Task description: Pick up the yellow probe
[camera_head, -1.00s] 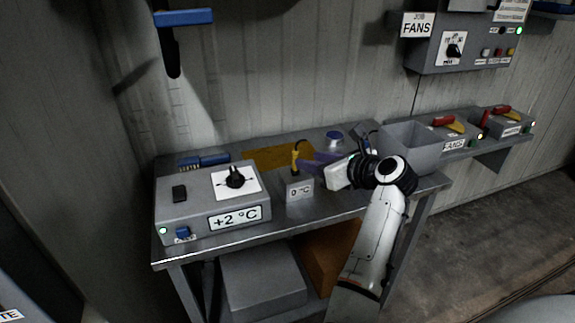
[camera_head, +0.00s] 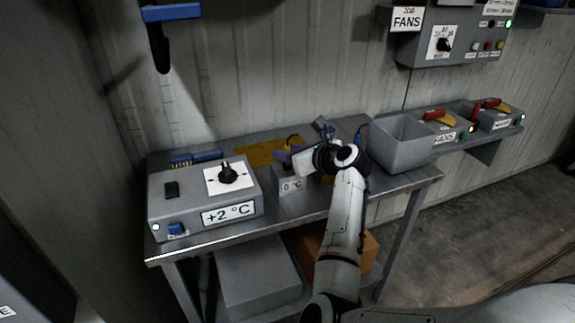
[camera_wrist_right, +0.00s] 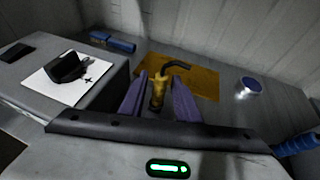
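The yellow probe (camera_wrist_right: 157,92) stands upright with a dark bent cable at its top. In the right wrist view it is between the two purple fingers of my right gripper (camera_wrist_right: 160,98). A small gap shows on each side, so the gripper looks open around it. In the head view my right gripper (camera_head: 284,156) reaches left over the grey 0 °C block (camera_head: 291,185) and hides most of the probe. My left gripper is not in view.
The grey +2 °C box (camera_head: 205,200) with a dial stands close on the left. An orange mat (camera_wrist_right: 195,82) lies behind the probe, with a blue-topped round item (camera_wrist_right: 250,85) to its right. A grey bin (camera_head: 402,145) stands to the right on the bench.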

